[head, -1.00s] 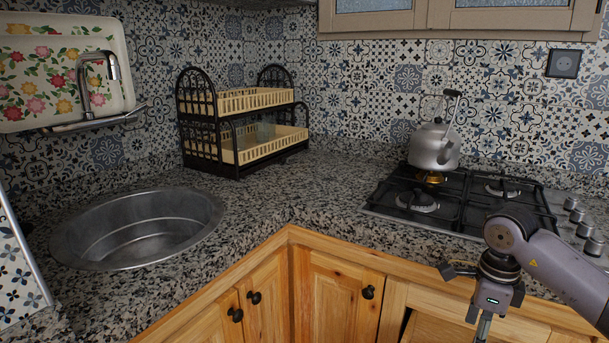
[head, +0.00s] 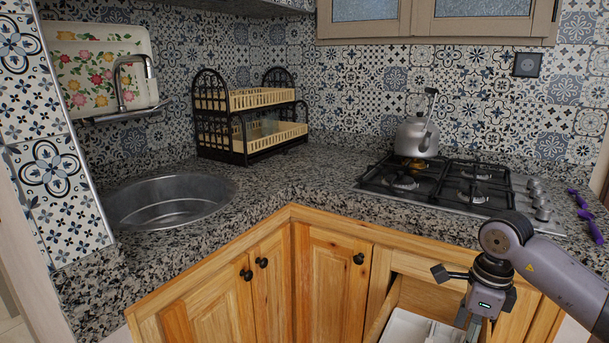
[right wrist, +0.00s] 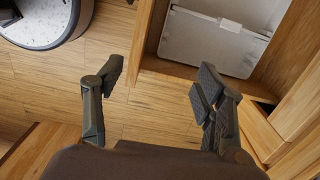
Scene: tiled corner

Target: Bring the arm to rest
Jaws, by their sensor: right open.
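My right arm comes in from the right in the head view. Its gripper (head: 474,328) points down in front of the counter, by an open wooden drawer (head: 381,318). In the right wrist view the two dark fingers of the right gripper (right wrist: 160,82) are apart with nothing between them. The wooden floor shows below them, and the open drawer with a white tray (right wrist: 212,45) lies beyond the right finger. My left gripper is in neither view.
The granite counter (head: 290,185) holds a sink (head: 170,203), a black dish rack (head: 222,140), and a gas hob (head: 440,190) with a kettle (head: 415,137). Purple-handled items (head: 592,224) lie at the right end. The counter's corner between sink and hob is clear.

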